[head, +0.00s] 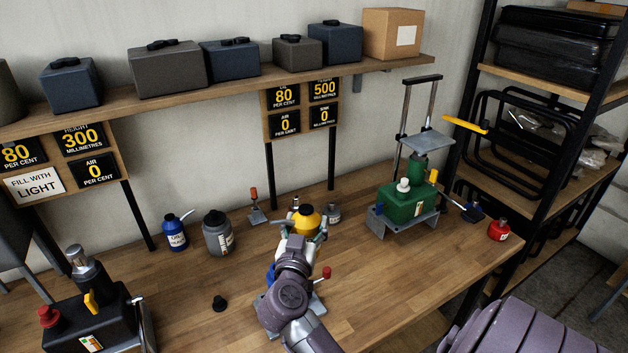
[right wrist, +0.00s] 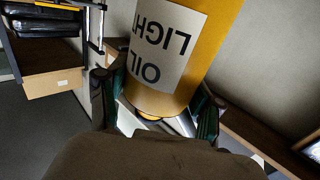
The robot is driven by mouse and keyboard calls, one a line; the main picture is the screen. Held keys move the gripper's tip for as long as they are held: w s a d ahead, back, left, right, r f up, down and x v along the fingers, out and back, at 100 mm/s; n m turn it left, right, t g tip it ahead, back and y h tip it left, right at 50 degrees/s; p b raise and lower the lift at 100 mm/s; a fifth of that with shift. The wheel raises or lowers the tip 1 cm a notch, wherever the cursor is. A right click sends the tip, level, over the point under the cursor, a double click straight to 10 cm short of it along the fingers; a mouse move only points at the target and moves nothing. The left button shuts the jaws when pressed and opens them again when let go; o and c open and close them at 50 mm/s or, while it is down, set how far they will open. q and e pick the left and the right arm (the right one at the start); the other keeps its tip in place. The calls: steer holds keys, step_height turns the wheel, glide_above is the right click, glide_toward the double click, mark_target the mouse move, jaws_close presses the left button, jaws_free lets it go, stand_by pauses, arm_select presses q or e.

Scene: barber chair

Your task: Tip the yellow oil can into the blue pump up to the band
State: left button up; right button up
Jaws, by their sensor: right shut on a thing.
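The yellow oil can (head: 307,219) is held between the fingers of my right gripper (head: 300,236). In the right wrist view the can (right wrist: 220,40) fills the upper middle, with its "LIGHT OIL" label upside down in the picture. My right gripper's fingers (right wrist: 155,115) close on it from both sides. The blue pump (head: 271,273) is mostly hidden behind my right arm; a bit of blue body, a grey base edge and a red-knobbed lever show. Its band and opening are hidden. The can's spout and exact tilt are unclear. My left gripper is out of view.
A blue can (head: 175,234) and a grey can (head: 217,235) stand at left on the bench. A black cap (head: 219,303) lies nearer. A green jack (head: 408,205) and a red can (head: 498,230) are at right. A black pump unit (head: 95,315) stands front left.

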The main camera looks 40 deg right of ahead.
steer(key=shift+w+d+r+p, duration=0.3)
steer(key=shift+w+d+r, duration=0.15)
steer(key=shift+d+r, duration=0.2)
steer(key=shift+w+d+r+m+g+h, duration=0.1)
steer(key=shift+w+d+m+g+h, duration=0.15)
steer(key=shift+d+m+g, duration=0.2)
steer(key=shift+s+a+r, duration=0.1)
steer(key=shift+s+a, duration=0.2)
steer(key=shift+s, duration=0.05)
steer(key=shift+d+f+n+t+h, duration=0.25)
steer(key=shift+f+n, duration=0.2)
steer(key=shift+f, duration=0.15)
steer(key=shift+d+f+n+t+h, duration=0.1)
steer(key=shift+f+n+h, duration=0.1)
steer(key=shift+f+n, duration=0.3)
steer(key=shift+d+r+n+t+h, duration=0.1)
steer(key=shift+n+t+h, duration=0.45)
steer(key=shift+n, duration=0.35)
steer(key=shift+r, duration=0.1)
steer(key=shift+r+n+t, duration=0.25)
steer(key=shift+n+t, duration=0.1)
steer(key=shift+n, duration=0.05)
